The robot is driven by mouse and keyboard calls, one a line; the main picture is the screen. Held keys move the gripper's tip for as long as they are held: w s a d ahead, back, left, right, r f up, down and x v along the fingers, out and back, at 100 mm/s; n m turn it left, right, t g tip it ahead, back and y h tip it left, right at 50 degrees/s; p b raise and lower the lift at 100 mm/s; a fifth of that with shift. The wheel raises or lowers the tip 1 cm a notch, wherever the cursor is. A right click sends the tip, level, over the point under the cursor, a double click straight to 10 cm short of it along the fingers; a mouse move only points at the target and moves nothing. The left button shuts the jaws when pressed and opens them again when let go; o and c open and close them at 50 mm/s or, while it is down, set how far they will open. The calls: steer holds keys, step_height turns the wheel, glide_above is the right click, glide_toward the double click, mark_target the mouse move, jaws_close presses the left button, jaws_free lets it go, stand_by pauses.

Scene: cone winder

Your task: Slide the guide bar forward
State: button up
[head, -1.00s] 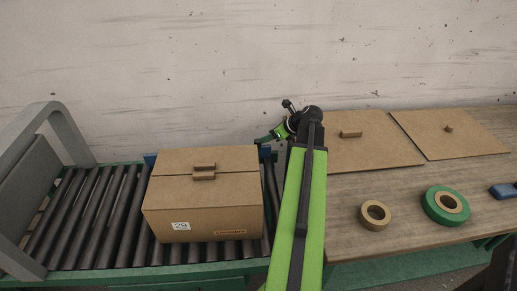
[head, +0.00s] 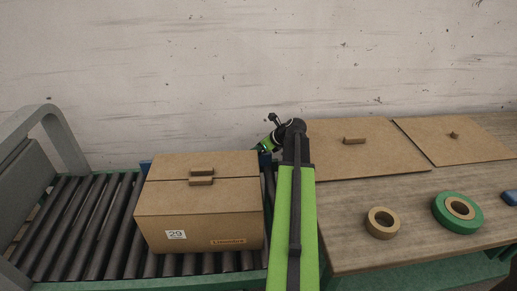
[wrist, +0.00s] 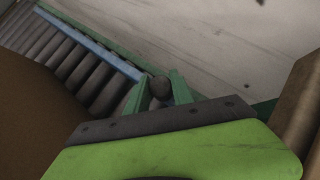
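The guide bar (wrist: 88,42) shows in the wrist view as a long blue strip along the rollers' far side. In the head view only its blue end (head: 146,165) shows left of the cardboard box; the box hides most of it. My gripper (wrist: 160,88) has two green fingers standing apart, with a dark round knob (wrist: 160,86) between their tips, near the bar's end. I cannot tell whether the fingers touch the knob, or whether it is fixed to the bar. In the head view my gripper is at the conveyor's back right corner, partly hidden by my arm.
The cardboard box (head: 200,212) stands on the rollers (head: 88,225), close left of my arm. A grey arch (head: 45,125) rises at the left. On the table right are cardboard sheets (head: 365,160), a tan tape roll (head: 383,222) and a green roll (head: 441,212). The wall is close behind.

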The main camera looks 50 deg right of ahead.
jaws_close()
stand_by(1.0)
